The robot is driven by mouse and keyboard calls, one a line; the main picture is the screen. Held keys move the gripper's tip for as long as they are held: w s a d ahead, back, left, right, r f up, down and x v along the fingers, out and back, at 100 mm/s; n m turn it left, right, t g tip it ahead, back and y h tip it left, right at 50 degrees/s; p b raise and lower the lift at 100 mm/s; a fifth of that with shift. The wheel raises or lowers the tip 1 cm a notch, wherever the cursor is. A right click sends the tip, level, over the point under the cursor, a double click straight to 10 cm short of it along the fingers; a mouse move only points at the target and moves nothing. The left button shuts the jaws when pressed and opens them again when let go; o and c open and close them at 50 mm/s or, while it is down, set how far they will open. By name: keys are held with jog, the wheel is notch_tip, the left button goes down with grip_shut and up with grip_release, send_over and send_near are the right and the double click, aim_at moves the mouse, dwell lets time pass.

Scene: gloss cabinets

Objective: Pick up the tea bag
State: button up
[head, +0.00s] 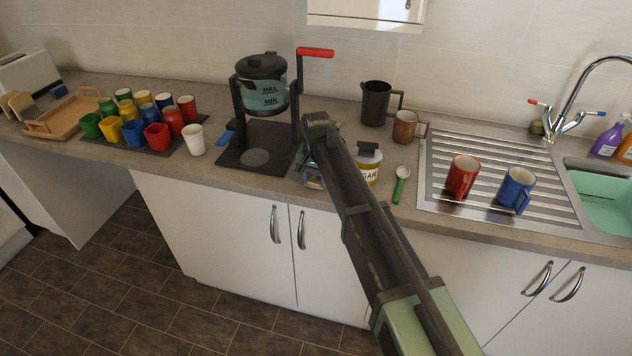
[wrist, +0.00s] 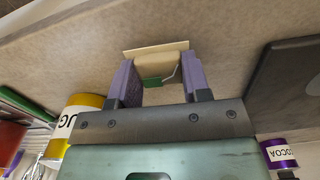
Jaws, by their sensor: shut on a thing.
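The tea bag (wrist: 158,62) is a cream square with a small green tag (wrist: 152,82) on a thread, in the wrist view. My gripper (wrist: 156,72) is shut on it, with one purple finger on each side. The counter shows behind the bag; I cannot tell how far the bag is above it. In the head view my gripper (head: 312,178) is over the counter, between the kettle's dark base and the sugar jar. The tea bag cannot be made out there, as my arm covers that spot.
The sugar jar (head: 368,165) stands close right of my gripper, with a green-handled spoon (head: 401,184) beyond. The kettle (head: 263,85) stands left on its dark base (head: 240,165). A purple cocoa jar (wrist: 279,153) shows in the wrist view. Several cups (head: 140,118) stand far left.

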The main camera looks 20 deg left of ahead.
aim_at(316, 179)
notch_tip(316, 179, up, 20)
jog(key=p, duration=2)
